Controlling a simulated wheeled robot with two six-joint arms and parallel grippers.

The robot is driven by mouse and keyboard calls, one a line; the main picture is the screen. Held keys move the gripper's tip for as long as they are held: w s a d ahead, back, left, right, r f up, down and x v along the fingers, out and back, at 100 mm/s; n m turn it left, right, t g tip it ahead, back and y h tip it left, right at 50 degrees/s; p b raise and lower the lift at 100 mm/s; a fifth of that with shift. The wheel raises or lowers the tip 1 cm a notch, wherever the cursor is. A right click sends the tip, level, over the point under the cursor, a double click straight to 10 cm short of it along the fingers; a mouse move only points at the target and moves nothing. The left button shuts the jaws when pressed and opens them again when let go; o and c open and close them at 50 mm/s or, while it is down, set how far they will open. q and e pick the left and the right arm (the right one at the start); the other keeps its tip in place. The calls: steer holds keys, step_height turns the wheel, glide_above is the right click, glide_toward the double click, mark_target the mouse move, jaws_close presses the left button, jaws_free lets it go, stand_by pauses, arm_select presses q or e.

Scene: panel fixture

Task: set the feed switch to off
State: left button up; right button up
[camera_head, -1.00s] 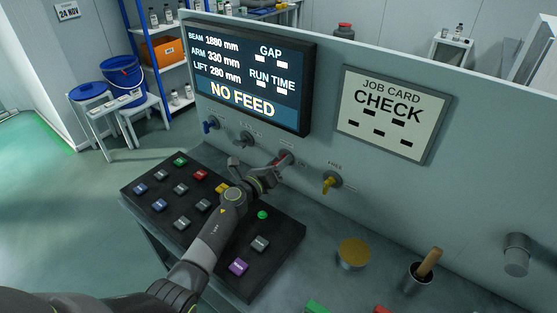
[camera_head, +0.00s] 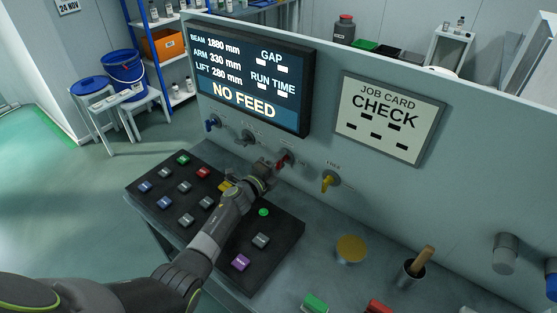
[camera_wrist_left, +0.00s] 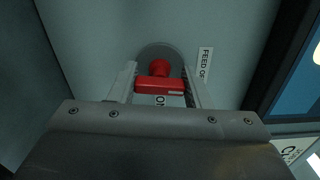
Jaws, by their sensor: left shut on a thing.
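The feed switch is a red lever (camera_head: 284,160) on a round grey base on the upright panel, below the screen. In the left wrist view its red handle (camera_wrist_left: 160,84) lies crosswise between my two fingers. A label starting "FEED OF" (camera_wrist_left: 205,64) is right of the base, and an "ON" label (camera_wrist_left: 161,100) is partly hidden below the handle. My left gripper (camera_head: 275,166) is shut on the red handle; it also shows in the left wrist view (camera_wrist_left: 160,88). My right gripper is not in view.
A screen (camera_head: 250,75) reads "NO FEED". A yellow switch (camera_head: 329,181) is close on the right; grey (camera_head: 246,138) and blue (camera_head: 211,123) switches are on the left. A black button box (camera_head: 215,215) lies under my left arm. A cup with a wooden handle (camera_head: 415,268) stands right.

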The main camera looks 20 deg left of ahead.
arm_select(q)
steer(key=shift+n, duration=0.6)
steer(key=shift+f, duration=0.1)
steer(key=o, duration=1)
steer(key=shift+s+a+p, duration=0.2)
steer(key=shift+s+p, duration=0.2)
steer(key=p+v, duration=0.1)
steer(key=v, duration=1.4)
steer(key=shift+s+a, duration=0.1)
steer(key=shift+s, duration=0.15)
steer(key=shift+s+a, duration=0.15)
steer(key=shift+s, duration=0.35)
